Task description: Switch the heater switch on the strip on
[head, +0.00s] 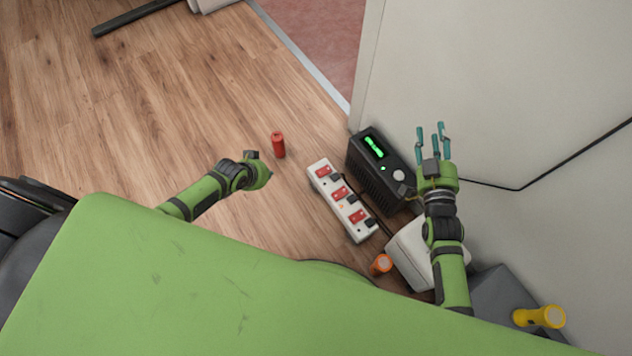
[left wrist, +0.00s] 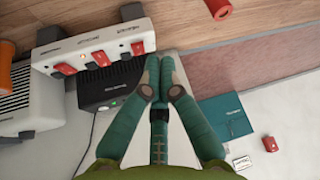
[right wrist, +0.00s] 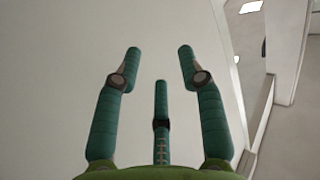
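The white power strip (head: 326,193) lies on the wooden floor in the head view, with red rocker switches and dark plugs along it. The left wrist view shows the strip (left wrist: 88,47) at upper left, with red switches (left wrist: 100,58) in a row. The labels by them are too small to read, so I cannot tell which is the heater's. My left gripper (left wrist: 160,72) has its fingers together, with nothing between them. In the head view it is left of the strip, apart from it, fingertips hidden. My right gripper (head: 435,137) is open and empty, right of the black box.
A black box (head: 375,180) with a green display stands close right of the strip. A white appliance (head: 411,257) and an orange cylinder (head: 381,264) are near the strip's lower end. A yellow torch (head: 538,317) lies at lower right.

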